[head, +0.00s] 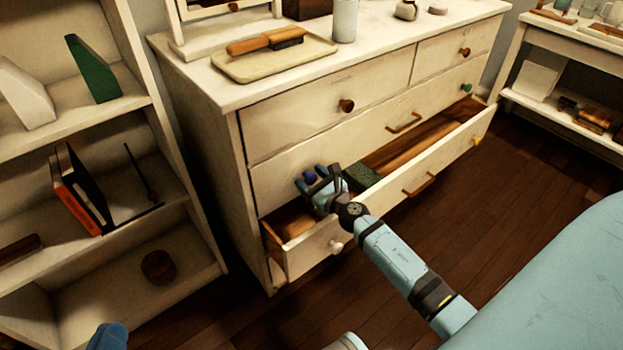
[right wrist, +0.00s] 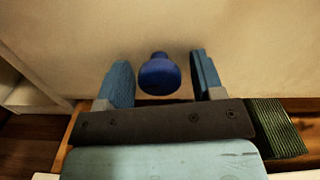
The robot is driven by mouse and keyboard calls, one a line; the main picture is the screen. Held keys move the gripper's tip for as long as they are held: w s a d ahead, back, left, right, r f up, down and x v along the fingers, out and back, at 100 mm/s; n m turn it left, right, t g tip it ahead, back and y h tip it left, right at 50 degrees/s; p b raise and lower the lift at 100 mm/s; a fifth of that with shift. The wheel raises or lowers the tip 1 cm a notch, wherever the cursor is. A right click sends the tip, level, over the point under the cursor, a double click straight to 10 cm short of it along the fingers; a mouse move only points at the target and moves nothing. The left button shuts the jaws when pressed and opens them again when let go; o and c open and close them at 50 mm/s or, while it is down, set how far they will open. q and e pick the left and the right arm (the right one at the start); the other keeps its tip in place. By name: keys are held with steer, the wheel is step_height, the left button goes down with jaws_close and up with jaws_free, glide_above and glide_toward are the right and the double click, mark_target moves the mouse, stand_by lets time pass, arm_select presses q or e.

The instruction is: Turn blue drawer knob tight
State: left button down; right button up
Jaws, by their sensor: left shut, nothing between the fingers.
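The blue drawer knob (head: 309,176) is on the closed middle drawer's front (head: 276,171), at its left side. In the right wrist view the round blue knob (right wrist: 157,76) sits between the two fingers of my right gripper (right wrist: 163,82). The fingers are apart, with a gap on each side of the knob. In the head view my right gripper (head: 314,180) is at the knob, above the open bottom drawer. My left gripper (head: 108,337) shows only as a blue tip at the lower left edge, shut and away from the dresser.
The bottom drawer (head: 385,207) is pulled out below my right gripper and holds a dark green item (head: 361,177). Its front has a white knob (head: 336,246) and a yellow knob (head: 477,140).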

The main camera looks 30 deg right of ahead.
steer(key=c, duration=0.8)
steer(key=shift+o, duration=0.2)
arm_select(q)
steer(key=shift+r, duration=0.1)
arm_select(e)
steer(key=shift+m, duration=0.4)
steer(key=m, duration=0.4)
steer(key=shift+m+p, duration=0.3)
steer(key=shift+p, duration=0.1)
steer(key=m+p, duration=0.1)
steer(key=m, duration=0.2)
steer(key=shift+a+r+m, duration=0.1)
steer(key=shift+m, duration=0.2)
steer(key=m+p, duration=0.1)
steer(key=m, duration=0.3)
steer(key=shift+r+m+p, duration=0.1)
steer(key=shift+m+p, duration=0.2)
steer(key=shift+p, duration=0.1)
steer(key=shift+m, duration=0.5)
steer(key=m+p, duration=0.3)
steer(key=m, duration=0.1)
arm_select(q)
step_height(320, 180, up, 8)
steer(key=a+t, duration=0.1)
steer(key=t, duration=0.2)
steer(key=shift+f+n+p, duration=0.25)
steer(key=shift+n+p, duration=0.05)
steer(key=shift+n, duration=0.1)
arm_select(e)
steer(key=shift+m, duration=0.8)
